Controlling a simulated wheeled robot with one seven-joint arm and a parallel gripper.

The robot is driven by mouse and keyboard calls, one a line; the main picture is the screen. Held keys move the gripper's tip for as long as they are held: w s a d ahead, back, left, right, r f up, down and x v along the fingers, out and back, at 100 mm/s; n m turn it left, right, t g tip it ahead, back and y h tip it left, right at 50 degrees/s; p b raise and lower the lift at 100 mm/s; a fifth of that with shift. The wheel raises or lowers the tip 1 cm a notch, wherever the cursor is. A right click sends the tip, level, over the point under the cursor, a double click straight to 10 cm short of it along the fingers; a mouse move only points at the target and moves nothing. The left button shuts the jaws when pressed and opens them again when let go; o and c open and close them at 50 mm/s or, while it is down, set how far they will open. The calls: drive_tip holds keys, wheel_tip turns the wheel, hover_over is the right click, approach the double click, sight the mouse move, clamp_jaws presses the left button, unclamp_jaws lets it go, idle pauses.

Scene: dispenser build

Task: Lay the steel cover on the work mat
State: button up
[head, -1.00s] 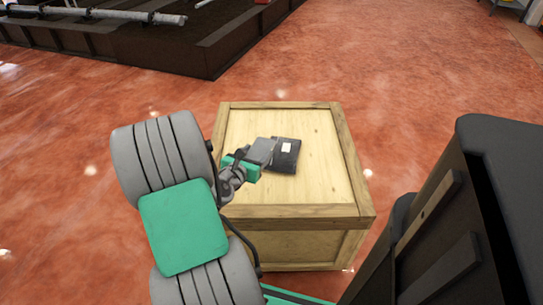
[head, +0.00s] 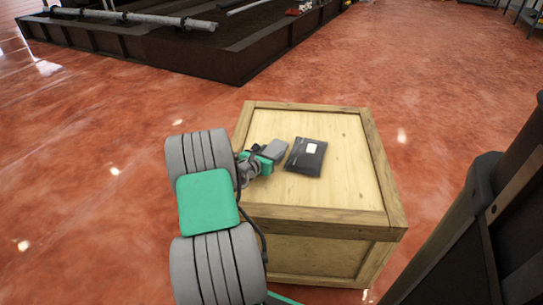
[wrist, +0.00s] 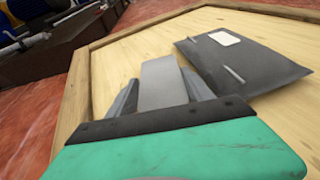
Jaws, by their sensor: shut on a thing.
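The steel cover (head: 277,150) is a plain grey plate at the tip of my gripper (head: 268,156). In the wrist view the cover (wrist: 162,80) stands between the two fingers (wrist: 163,98), which are shut on it. The dark flat work mat (head: 304,166) lies on the crate top, just right of the cover. The mat also shows in the wrist view (wrist: 265,70), with a small white rectangle (wrist: 224,38) and a thin grey bar (wrist: 234,75) on it. The cover looks apart from the mat; its height above the crate is hard to tell.
The wooden crate (head: 322,222) has a raised-looking frame around its pale top. Its top is bare around the mat, with free room on the right and at the back. A dark low-walled bed (head: 215,60) with pipes stands far behind on the red floor.

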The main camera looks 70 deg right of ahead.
drive_tip(key=shift+f, duration=0.1)
drive_tip(key=o, duration=1.5)
drive_tip(key=shift+c, duration=0.2)
